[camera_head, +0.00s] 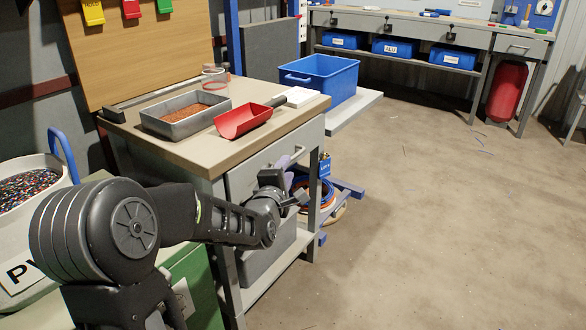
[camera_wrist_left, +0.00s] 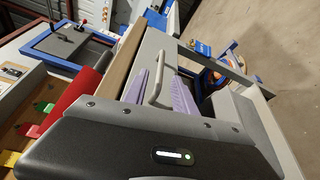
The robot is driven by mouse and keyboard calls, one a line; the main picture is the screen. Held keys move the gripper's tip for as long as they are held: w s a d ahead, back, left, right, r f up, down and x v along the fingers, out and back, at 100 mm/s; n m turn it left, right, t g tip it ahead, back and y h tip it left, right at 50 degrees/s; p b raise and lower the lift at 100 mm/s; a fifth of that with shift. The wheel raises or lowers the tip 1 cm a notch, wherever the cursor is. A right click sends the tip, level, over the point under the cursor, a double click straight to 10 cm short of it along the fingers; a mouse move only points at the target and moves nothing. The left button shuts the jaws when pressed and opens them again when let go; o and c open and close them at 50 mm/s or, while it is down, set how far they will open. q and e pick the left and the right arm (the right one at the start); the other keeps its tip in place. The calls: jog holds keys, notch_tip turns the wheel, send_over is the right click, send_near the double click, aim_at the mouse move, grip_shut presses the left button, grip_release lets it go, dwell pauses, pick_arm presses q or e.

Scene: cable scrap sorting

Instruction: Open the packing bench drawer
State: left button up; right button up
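The packing bench (camera_head: 180,155) has a tan top and a grey drawer (camera_head: 245,178) in its front, which looks shut. The drawer's pale bar handle (camera_wrist_left: 157,80) shows in the left wrist view. My left gripper (camera_head: 288,178) is in front of the drawer, partly hidden behind its own wrist in the head view. In the left wrist view its two purple fingers (camera_wrist_left: 160,95) stand apart, one on each side of the handle. Whether they touch it I cannot tell. My right gripper is not in view.
A blue crate (camera_head: 340,80) stands behind. Coiled cables (camera_head: 325,195) lie beyond the bench's right side. The floor to the right is clear.

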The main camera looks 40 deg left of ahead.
aim_at(292, 160)
pick_arm(q)
jog(key=b+x, duration=0.1)
jog(key=x, duration=0.6)
jog(key=shift+w+a+f+b, duration=0.1)
jog(key=shift+w+b, duration=0.3)
jog(key=shift+c, duration=0.5)
grip_shut()
dwell(0.8)
